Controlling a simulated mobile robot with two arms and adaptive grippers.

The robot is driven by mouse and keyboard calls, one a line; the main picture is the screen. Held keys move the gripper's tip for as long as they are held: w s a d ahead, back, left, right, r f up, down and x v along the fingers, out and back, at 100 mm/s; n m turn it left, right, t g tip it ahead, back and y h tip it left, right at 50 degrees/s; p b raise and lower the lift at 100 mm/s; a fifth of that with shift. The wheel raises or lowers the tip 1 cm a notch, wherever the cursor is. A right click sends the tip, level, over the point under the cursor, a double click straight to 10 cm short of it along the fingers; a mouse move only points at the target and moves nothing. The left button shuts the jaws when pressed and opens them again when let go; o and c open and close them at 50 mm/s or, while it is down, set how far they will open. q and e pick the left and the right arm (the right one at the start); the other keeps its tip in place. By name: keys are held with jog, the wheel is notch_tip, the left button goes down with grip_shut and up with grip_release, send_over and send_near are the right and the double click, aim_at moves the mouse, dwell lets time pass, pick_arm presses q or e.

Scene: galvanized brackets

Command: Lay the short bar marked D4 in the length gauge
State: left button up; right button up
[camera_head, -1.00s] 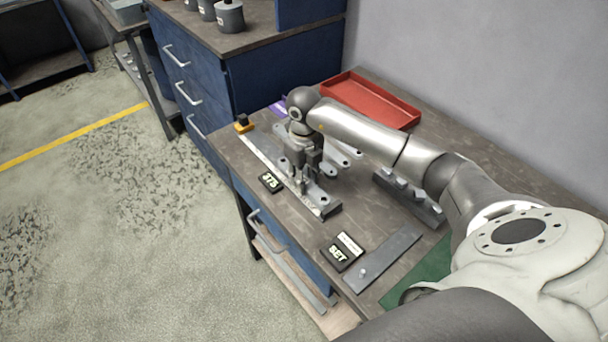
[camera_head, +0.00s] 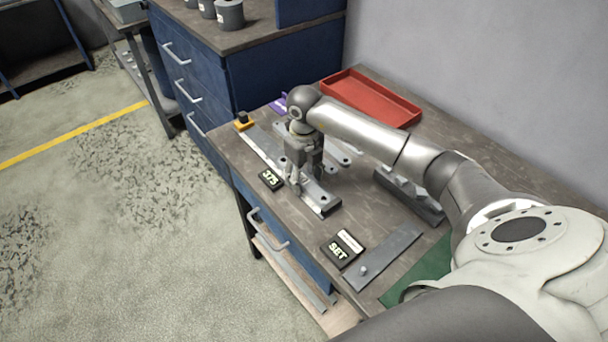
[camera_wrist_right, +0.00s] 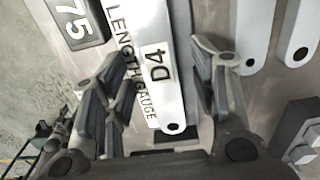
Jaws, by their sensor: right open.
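The short bar marked D4 (camera_wrist_right: 160,68) is a pale metal strip with a hole near its end. In the right wrist view it lies along the length gauge (camera_wrist_right: 124,48), beside the printed gauge lettering; whether it sits fully flat cannot be told. The gauge (camera_head: 262,145) also shows in the head view as a long rail near the table's front edge. My right gripper (camera_head: 307,184) is open over the gauge's near end. Its fingers (camera_wrist_right: 160,88) stand apart on either side of the bar, with gaps to it. My left gripper is out of view.
A black 375 plate (camera_head: 270,180) lies in front of the gauge. Other pale bars (camera_wrist_right: 299,35) lie behind it. A SET plate (camera_head: 341,250), a flat grey plate (camera_head: 385,258), a slotted block (camera_head: 408,193) and a red tray (camera_head: 370,98) are also on the table.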

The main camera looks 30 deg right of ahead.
notch_tip(320, 180, up, 12)
dwell(0.6)
jog(key=shift+s+f, duration=0.1)
dwell(0.4)
